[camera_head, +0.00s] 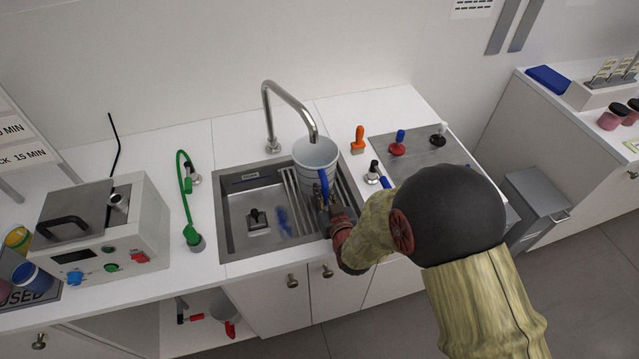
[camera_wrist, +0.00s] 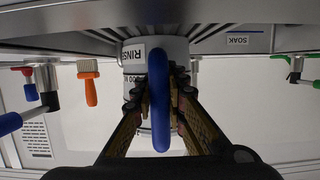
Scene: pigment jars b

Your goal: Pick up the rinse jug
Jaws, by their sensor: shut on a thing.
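The rinse jug (camera_head: 316,158) is a white jug with a blue handle (camera_head: 324,186). It stands upright at the right side of the sink, over the ribbed rack and below the tap spout. In the wrist view, the jug (camera_wrist: 133,70) shows a partly hidden label starting "RINS", and its blue handle (camera_wrist: 158,100) runs between my fingers. My gripper (camera_head: 328,206) is shut on the handle; it also shows in the wrist view (camera_wrist: 158,88). I cannot tell whether the jug touches the rack.
The steel sink (camera_head: 226,215) has a curved tap (camera_head: 290,98) close above the jug. A grey box device (camera_head: 140,225) and a green hose (camera_head: 183,175) stand left. An orange brush (camera_head: 358,140) and stamp-like tools (camera_head: 398,145) stand right.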

